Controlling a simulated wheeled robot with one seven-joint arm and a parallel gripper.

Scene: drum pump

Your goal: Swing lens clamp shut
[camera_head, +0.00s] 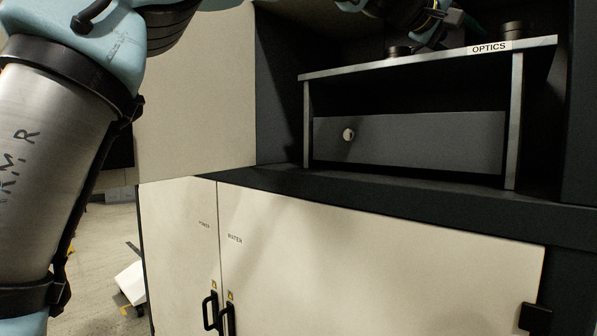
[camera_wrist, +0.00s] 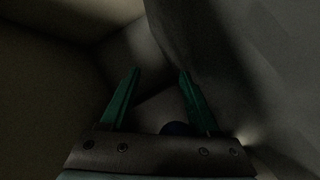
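The lens clamp cannot be made out for sure in either view. An optics shelf (camera_head: 430,60) stands inside the dark cabinet bay, with two low dark round pieces on top, one near the middle (camera_head: 398,51) and one at the right (camera_head: 512,30). In the head view my wrist reaches over this shelf at the top edge, and my fingertips are hidden there. In the wrist view my gripper (camera_wrist: 157,72) has its two green fingers well apart. A dark bluish rounded thing (camera_wrist: 177,128) shows low between them, near the palm. The surfaces beyond are dim and blurred.
A grey drawer front with a round knob (camera_head: 348,134) sits under the shelf. A pale panel (camera_head: 195,90) stands left of the bay. Below are closed white doors (camera_head: 370,250) with black handles (camera_head: 218,312). Open floor (camera_head: 100,240) shows at the lower left.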

